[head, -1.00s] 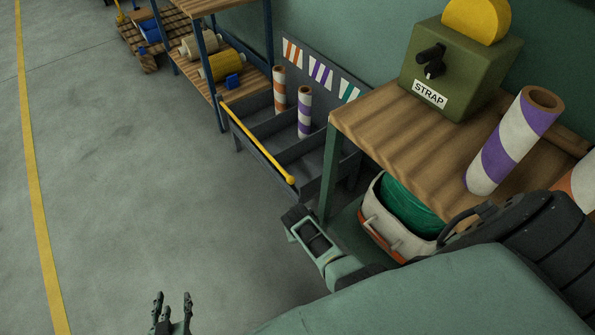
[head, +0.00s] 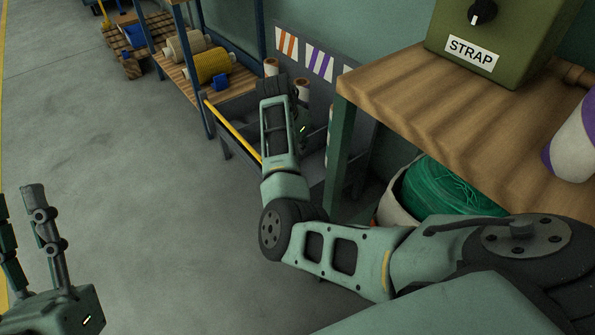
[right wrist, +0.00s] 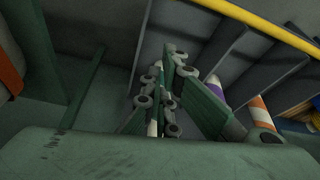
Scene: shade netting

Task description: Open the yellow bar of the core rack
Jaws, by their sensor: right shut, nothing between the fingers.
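The yellow bar (head: 232,129) runs along the front of the grey core rack (head: 318,98) in the head view. Its near end is hidden behind my right arm. In the right wrist view the bar (right wrist: 262,26) crosses the top right corner, apart from the fingers. My right gripper (right wrist: 160,92) is shut and empty, over the rack's compartments; in the head view it is mostly hidden behind my forearm. A purple-striped core (right wrist: 215,92) and an orange-striped core (right wrist: 261,113) stand in the rack. My left gripper (head: 18,200) is open and empty, above the floor at lower left.
A wooden bench (head: 395,105) stands right of the rack, with a green STRAP box (head: 470,35) on it and a bag of green netting (head: 450,190) underneath. A shelf with rolls (head: 212,65) stands beyond the rack. The floor (head: 120,150) on the left is clear.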

